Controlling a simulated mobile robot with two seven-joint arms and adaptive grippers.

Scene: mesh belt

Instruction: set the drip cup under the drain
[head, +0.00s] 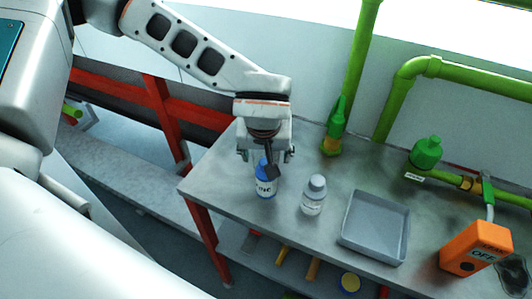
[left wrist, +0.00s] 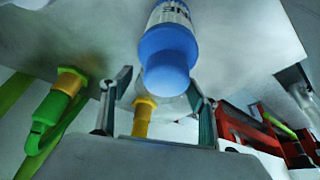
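My left gripper (head: 266,157) points down above the left end of the grey table. It is open and holds nothing. A bottle with a blue cap and dark lettering (head: 265,188) stands upright just below it. In the left wrist view the blue cap (left wrist: 167,64) shows between the spread fingers (left wrist: 158,100), with gaps at the sides. A yellow piece (left wrist: 142,118) shows behind it; I cannot tell whether it is a cup or a fitting. A green valve with a brass part (head: 332,140) is at the table's back. I cannot single out the drip cup or the drain. My right gripper is out of view.
A white grey-capped bottle (head: 313,196) and an empty grey tray (head: 375,252) stand to the right. An orange box marked OFF (head: 476,250) and a green valve (head: 425,153) are farther right. Red framing (head: 158,100) runs at the left.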

